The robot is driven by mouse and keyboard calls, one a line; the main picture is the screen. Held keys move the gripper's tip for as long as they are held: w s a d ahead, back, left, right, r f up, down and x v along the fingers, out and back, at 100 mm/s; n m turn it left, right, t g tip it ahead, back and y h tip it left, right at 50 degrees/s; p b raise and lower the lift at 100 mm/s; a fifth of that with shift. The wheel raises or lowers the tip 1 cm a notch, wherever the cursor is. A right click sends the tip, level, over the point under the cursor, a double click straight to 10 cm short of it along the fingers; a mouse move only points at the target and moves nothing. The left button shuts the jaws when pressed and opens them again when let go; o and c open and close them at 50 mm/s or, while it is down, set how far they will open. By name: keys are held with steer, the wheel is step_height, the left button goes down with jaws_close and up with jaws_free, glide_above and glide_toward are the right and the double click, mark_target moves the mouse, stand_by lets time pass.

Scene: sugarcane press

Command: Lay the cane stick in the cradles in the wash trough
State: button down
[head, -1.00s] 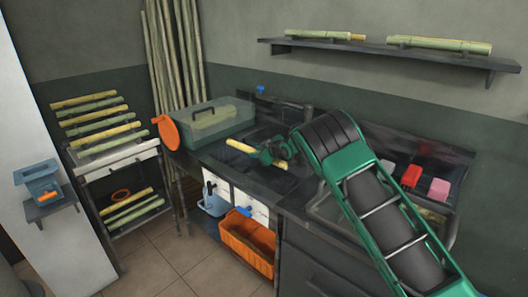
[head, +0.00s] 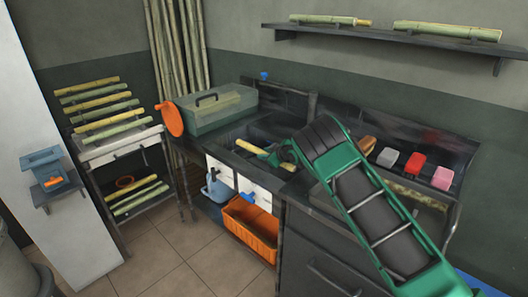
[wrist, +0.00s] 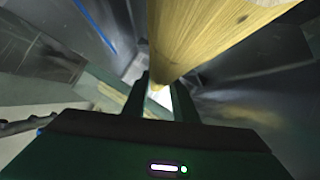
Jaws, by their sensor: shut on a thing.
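My gripper (head: 283,153) is shut on a yellow cane stick (head: 249,146), which sticks out to its left over the dark counter. In the wrist view the stick (wrist: 205,35) runs up and away from between the two fingers (wrist: 160,95). A dark recess (head: 258,131) lies in the counter behind the stick. A pale-edged trough (head: 445,222) is at the right, partly hidden by my arm, with a mottled brownish length (head: 418,194) inside. I cannot make out the cradles.
A green lidded box (head: 222,112) and an orange wheel (head: 170,119) stand at the counter's left. Small blocks, including a red one (head: 415,163), line the back right. A wall shelf (head: 400,37) holds canes. An orange crate (head: 250,228) sits below; a cane rack (head: 118,150) stands left.

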steer(key=shift+f, duration=2.2)
steer(key=c, duration=0.8)
jaws_free()
steer(key=shift+s, duration=0.1)
